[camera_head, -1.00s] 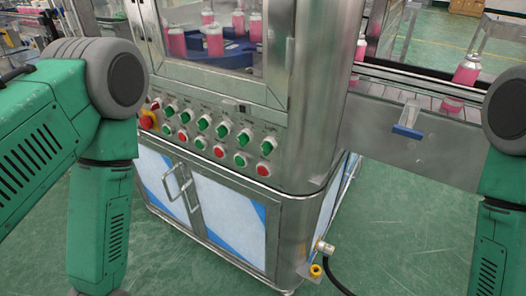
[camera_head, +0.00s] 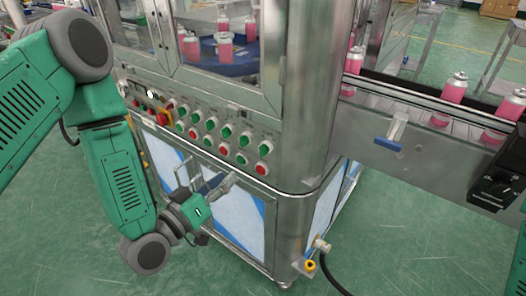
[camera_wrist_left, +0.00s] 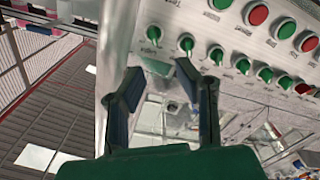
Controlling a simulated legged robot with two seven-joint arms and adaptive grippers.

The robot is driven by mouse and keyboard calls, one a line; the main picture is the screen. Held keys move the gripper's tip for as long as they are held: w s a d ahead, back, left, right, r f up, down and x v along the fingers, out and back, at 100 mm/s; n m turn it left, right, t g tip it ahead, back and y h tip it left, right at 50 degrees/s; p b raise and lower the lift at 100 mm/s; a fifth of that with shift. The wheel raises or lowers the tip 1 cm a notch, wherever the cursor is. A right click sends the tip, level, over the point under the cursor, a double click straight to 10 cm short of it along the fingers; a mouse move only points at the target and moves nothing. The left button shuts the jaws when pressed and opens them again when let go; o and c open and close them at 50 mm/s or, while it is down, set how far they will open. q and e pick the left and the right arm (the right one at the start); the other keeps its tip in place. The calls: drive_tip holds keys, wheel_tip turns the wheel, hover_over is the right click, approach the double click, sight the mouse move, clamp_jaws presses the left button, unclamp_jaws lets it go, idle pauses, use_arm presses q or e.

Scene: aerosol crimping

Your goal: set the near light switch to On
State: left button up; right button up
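The control panel (camera_head: 205,135) on the machine's front carries rows of green knobs (camera_head: 226,131) and red buttons (camera_head: 242,158). I cannot read its labels, so I cannot tell which control is the near light switch. My left gripper (camera_head: 225,182) is in front of the cabinet doors, below the panel and apart from the knobs. In the left wrist view my left gripper (camera_wrist_left: 165,90) has its two fingers spread, with nothing held between them. Green knobs (camera_wrist_left: 186,43) show beyond its fingertips there. My right gripper is not recognisable in view.
The conveyor (camera_head: 410,100) at the right carries pink cans (camera_head: 455,87). A dark box (camera_head: 498,180) stands at the right edge. Green floor is open at the front right.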

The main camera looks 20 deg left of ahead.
sight(262, 154)
use_arm(q)
drive_tip(key=x, duration=0.4)
drive_tip(key=d+x, duration=0.1)
drive_tip(key=x, duration=0.3)
drive_tip(key=d+x, duration=0.1)
drive_tip(key=x, duration=0.3)
drive_tip(key=shift+s+d+r, duration=0.1)
drive_tip(key=shift+s+r, duration=0.05)
drive_tip(key=shift+s, duration=0.3)
drive_tip(key=shift+w, duration=0.25)
drive_tip(key=shift+w+a, duration=0.15)
drive_tip(key=shift+a, duration=1.05)
drive_tip(key=shift+d, duration=0.25)
drive_tip(key=c, duration=0.5)
drive_tip(key=shift+d, duration=0.65)
clamp_jaws()
use_arm(e)
drive_tip(key=shift+d+f, duration=0.15)
drive_tip(key=shift+d, duration=0.05)
